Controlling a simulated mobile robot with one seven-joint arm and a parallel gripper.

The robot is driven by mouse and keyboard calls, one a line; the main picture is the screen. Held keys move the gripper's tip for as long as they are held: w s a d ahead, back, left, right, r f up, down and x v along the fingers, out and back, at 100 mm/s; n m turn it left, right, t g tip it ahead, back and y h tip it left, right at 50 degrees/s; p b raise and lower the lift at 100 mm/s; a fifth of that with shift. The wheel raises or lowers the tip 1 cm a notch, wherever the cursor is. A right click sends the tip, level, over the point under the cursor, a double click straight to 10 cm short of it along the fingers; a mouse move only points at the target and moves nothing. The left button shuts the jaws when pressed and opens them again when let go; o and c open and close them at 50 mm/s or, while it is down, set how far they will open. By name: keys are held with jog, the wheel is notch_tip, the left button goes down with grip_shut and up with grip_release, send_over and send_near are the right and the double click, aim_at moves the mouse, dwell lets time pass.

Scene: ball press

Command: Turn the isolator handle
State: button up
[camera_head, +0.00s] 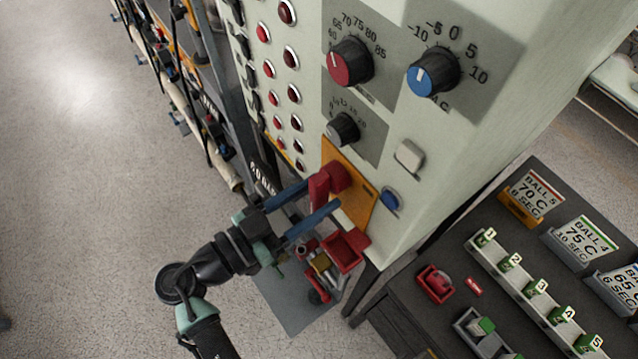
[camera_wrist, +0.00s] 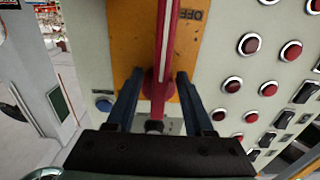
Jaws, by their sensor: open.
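The red isolator handle (camera_head: 320,188) stands out from an orange-yellow plate (camera_head: 358,212) low on the pale control cabinet. In the wrist view the handle (camera_wrist: 166,45) runs up the picture as a long red bar with a pale stripe, and the word OFF shows on the plate (camera_wrist: 191,45) to its right. My gripper (camera_head: 321,194) is open, its two blue fingers on either side of the handle. In the wrist view my gripper (camera_wrist: 159,76) shows small gaps between the fingers and the bar. The handle's far end runs out of that view.
Red (camera_head: 350,63), blue (camera_head: 433,72) and grey (camera_head: 343,129) dials sit above the handle. A blue button (camera_head: 390,200) is right beside the plate, and a red tray (camera_head: 346,250) lies just below. A dark table (camera_head: 405,310) with numbered blocks stands at right. Open floor lies left.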

jog(key=shift+w+d, duration=0.35)
jog(key=shift+d, duration=0.1)
grip_shut()
dwell(1.2)
